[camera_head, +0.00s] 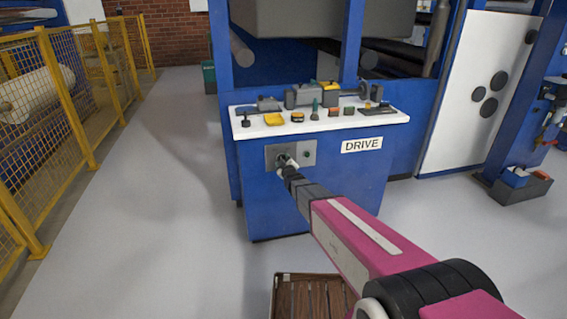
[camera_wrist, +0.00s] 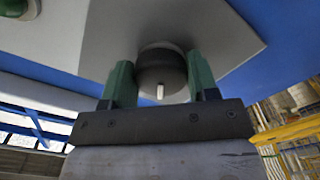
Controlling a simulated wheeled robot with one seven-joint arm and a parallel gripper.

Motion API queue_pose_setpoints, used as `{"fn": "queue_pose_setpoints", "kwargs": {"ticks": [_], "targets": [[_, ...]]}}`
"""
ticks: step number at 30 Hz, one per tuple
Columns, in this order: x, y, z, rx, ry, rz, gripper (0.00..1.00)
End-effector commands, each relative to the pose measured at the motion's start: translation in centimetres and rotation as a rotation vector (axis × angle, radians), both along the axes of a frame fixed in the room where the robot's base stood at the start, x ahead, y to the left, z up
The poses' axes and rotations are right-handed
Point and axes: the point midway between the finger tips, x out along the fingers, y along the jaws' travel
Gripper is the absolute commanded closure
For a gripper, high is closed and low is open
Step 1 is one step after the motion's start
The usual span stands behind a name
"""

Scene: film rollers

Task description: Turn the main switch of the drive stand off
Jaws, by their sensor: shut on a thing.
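The blue drive stand (camera_head: 300,203) stands in the middle of the head view, with a white sign reading DRIVE (camera_head: 361,145) on its front. A grey plate (camera_head: 308,148) sits on its front left. In the wrist view the main switch (camera_wrist: 162,72) is a dark round knob with a small white mark on the grey plate (camera_wrist: 110,35). My gripper (camera_wrist: 161,85) has a green finger on each side of the knob and is shut on it. In the head view my gripper (camera_head: 287,164) reaches the plate and hides most of the knob.
The stand's white top (camera_head: 250,130) carries several small tools and parts. A yellow mesh fence (camera_head: 75,100) runs along the left. A slatted wooden pallet (camera_head: 308,295) lies on the floor below my arm. A dark bin (camera_head: 520,187) stands at right. The floor left of the stand is clear.

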Motion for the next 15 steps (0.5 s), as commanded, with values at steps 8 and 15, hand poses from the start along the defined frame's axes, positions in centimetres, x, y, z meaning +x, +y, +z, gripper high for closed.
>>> {"fn": "queue_pose_setpoints", "kwargs": {"ticks": [8,15], "targets": [[-0.03,-0.03,0.02,-0.086,-0.023,0.000,0.70],[-0.03,-0.03,0.01,-0.103,-0.029,0.001,0.70]]}}
